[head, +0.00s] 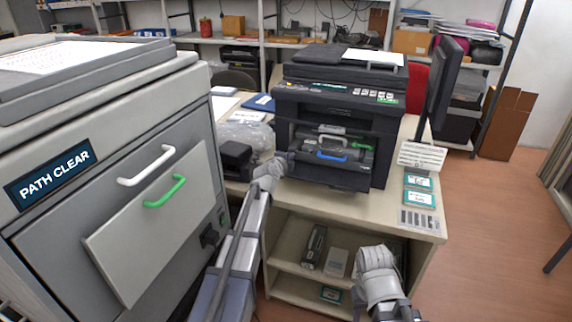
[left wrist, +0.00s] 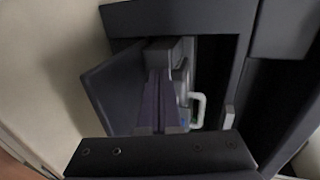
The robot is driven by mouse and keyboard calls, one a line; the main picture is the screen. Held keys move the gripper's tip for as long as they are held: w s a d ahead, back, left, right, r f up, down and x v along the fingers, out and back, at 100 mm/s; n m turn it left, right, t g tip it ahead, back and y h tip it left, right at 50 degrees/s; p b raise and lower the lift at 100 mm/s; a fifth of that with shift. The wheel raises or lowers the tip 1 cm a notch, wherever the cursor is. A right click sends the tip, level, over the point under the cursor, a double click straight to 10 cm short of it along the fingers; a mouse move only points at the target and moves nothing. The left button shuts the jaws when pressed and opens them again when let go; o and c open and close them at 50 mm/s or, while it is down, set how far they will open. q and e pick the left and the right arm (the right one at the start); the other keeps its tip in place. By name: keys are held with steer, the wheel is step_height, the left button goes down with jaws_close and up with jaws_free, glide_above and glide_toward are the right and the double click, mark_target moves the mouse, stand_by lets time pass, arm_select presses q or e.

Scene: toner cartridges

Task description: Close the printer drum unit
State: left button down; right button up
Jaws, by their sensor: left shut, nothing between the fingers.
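The black printer (head: 342,108) stands on the desk with its front open and its front flap (head: 325,176) folded down. The grey drum unit (head: 333,142) shows inside the opening, with a green and a blue handle on its face. My left gripper (head: 289,158) is at the left edge of the opening, shut and empty. In the left wrist view the shut fingers (left wrist: 163,75) point into the dark opening, beside a white handle (left wrist: 198,110). Whether they touch the unit is unclear. My right arm's end (head: 376,262) is low in front of the desk; its fingers are not clear.
A large grey machine (head: 110,170) with a "PATH CLEAR" label stands at the left. A small black box (head: 237,158) and a clear plastic bag (head: 245,137) lie left of the printer. Cards (head: 420,198) lie at the desk's right. Open shelves are below.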

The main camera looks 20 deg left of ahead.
mark_target(299, 141)
arm_select(q)
steer(key=shift+w, duration=0.5)
steer(key=shift+w, duration=0.1)
steer(key=w, duration=0.9)
steer(key=shift+w+d, duration=0.15)
steer(key=shift+w, duration=0.25)
steer(key=shift+r, duration=0.15)
